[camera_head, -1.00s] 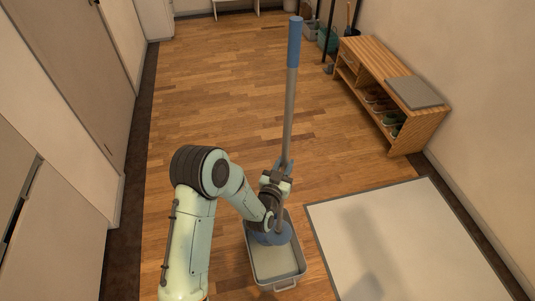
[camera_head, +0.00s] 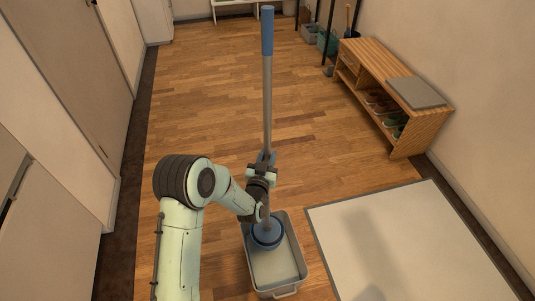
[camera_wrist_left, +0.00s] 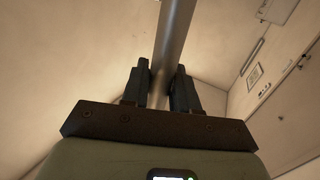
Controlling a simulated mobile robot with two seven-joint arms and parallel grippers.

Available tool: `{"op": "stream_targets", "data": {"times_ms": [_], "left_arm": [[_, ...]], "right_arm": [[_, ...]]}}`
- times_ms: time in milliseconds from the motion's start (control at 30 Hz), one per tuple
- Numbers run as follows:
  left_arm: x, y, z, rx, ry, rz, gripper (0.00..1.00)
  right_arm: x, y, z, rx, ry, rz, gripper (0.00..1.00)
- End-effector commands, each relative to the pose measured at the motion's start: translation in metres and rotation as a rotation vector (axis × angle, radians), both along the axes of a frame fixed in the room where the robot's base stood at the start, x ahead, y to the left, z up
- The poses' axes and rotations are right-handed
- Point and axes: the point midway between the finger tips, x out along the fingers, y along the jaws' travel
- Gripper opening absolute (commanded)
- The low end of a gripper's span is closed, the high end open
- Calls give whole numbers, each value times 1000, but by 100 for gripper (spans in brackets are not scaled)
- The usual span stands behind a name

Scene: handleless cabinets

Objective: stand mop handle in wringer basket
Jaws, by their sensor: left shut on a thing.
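The mop handle (camera_head: 267,105) is a grey pole with a blue grip at its top, standing close to upright in the head view. My left gripper (camera_head: 262,165) is shut on the pole at its lower part. The pole (camera_wrist_left: 174,35) also passes between the fingers of my left gripper (camera_wrist_left: 160,85) in the left wrist view. The pole's lower end meets a round blue basket (camera_head: 266,236) at the far end of a grey bucket (camera_head: 279,293). My arm partly hides this spot, and I cannot tell how deep the end sits. My right gripper is out of view.
A white mat (camera_head: 410,240) with a dark border lies right of the bucket. A wooden shoe bench (camera_head: 375,60) with a grey cushion (camera_head: 415,92) stands along the right wall. The wooden floor (camera_head: 210,100) beyond the bucket is clear.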

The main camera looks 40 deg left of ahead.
Motion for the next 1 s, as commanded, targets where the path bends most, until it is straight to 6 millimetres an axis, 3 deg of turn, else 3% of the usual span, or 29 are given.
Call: {"op": "stream_targets", "data": {"times_ms": [500, 1000], "left_arm": [[0, 0, -50, 2, -4, 1, 0], [0, 0, -59, 1, -5, 0, 0]], "right_arm": [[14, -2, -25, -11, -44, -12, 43], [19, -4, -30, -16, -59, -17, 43]]}}
